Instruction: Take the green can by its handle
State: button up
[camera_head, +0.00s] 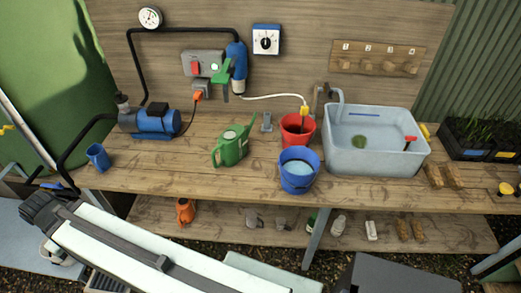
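The green can (231,151) is a watering can standing upright on the wooden workbench (130,180), left of the buckets. A loop that looks like its handle shows on its left side, and a part that looks like its spout points up to the right. The can is small in the picture, so finer detail is hard to tell. A pale beam with a black end at the lower left looks like part of my arm. I cannot make out my gripper's fingers, and nothing of mine touches the can.
A blue bucket (299,175) and a red bucket (292,137) stand right of the can, with a grey basin (378,160) beyond. A blue pump (155,121) and a blue mug (98,157) are at left. Bench in front of the can is clear. An orange can (185,211) sits below.

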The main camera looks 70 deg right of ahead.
aim_at(232, 147)
jog(key=z, duration=0.25)
jog(key=i, duration=1)
jog(key=u, duration=0.05)
